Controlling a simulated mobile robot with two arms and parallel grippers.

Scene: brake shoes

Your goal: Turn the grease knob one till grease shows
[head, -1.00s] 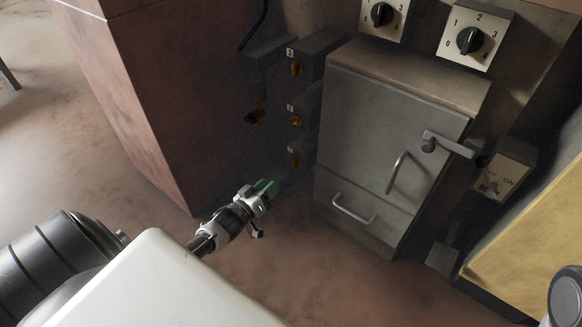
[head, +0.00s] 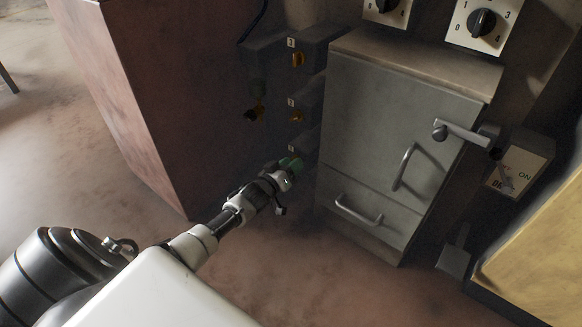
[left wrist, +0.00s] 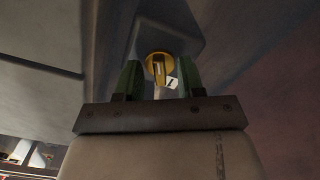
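Grease knob one is a round yellow knob (left wrist: 157,66) on a dark grey box, seen in the left wrist view with a small white tag (left wrist: 172,83) beside it. My left gripper (left wrist: 159,78) is open, its two green fingers on either side of the knob with a gap on each side. In the head view the left gripper (head: 291,163) is at the lowest box (head: 304,143) of a column, and its fingers hide the knob there. I see no grease. My right gripper is not in view.
A grey cabinet (head: 385,130) with handles stands close on the right. A reddish pillar (head: 150,110) stands on the left. Numbered dials (head: 482,24) are at top right.

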